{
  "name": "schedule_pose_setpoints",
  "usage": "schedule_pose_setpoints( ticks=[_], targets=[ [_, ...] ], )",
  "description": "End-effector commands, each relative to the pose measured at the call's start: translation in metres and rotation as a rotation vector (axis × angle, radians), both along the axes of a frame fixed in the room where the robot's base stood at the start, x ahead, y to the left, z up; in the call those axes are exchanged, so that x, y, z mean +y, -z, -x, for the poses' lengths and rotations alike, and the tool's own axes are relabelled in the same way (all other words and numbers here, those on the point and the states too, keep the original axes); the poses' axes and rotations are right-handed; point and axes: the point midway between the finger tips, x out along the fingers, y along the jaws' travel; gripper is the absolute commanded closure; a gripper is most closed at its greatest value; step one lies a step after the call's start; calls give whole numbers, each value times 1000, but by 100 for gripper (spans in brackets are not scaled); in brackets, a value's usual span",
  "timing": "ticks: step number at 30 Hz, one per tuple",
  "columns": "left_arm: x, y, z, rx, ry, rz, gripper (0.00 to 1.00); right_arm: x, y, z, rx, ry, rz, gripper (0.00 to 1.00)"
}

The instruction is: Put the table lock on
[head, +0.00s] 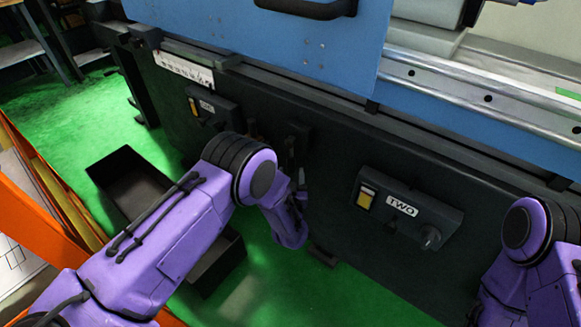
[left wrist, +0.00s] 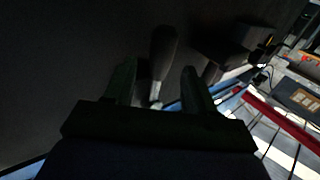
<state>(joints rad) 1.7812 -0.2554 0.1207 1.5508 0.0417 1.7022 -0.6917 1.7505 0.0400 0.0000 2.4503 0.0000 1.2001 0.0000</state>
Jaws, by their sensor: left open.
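A dark lever handle with a rounded end (left wrist: 162,50), which looks like the table lock, stands out from the dark machine front in the left wrist view. My left gripper (left wrist: 160,76) is open, with one finger on each side of the lever's lower part. I cannot tell whether the fingers touch it. In the head view my left gripper (head: 293,172) is at the machine front, small and dark, partly hidden by my own arm. The lever cannot be made out clearly there. My right arm shows at the right edge, but its gripper is not seen.
A control box marked TWO (head: 408,206), with a yellow switch and a knob, is right of my left gripper. Another switch box (head: 210,107) is to its left. A black open bin (head: 125,170) stands on the green floor. The blue guard (head: 290,40) is above.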

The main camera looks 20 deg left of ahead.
Motion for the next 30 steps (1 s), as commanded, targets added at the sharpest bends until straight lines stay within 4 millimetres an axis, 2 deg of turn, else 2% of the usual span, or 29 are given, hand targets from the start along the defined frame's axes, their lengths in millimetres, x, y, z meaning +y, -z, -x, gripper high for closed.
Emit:
schedule_pose_setpoints(
  ticks=[3, 8, 18, 23, 24, 30],
  targets=[
    [9, 1, -25, 0, -4, 1, 45, 0, 3, 0, 0, 0, 0, 100],
    [15, 1, -48, 1, -2, 1, 45, 0, 6, 0, 0, 0, 0, 100],
    [17, 1, -54, 3, 0, 0, 45, 0, 6, 0, 0, 0, 0, 100],
    [17, 1, -54, 3, 0, 0, 97, 0, 6, 0, 0, 0, 0, 100],
    [17, 1, -54, 3, 0, 0, 100, 0, 6, 0, 0, 0, 0, 100],
    [18, 0, -54, 5, -2, 7, 100, 0, 5, 0, 0, 0, 0, 100]
  ],
)
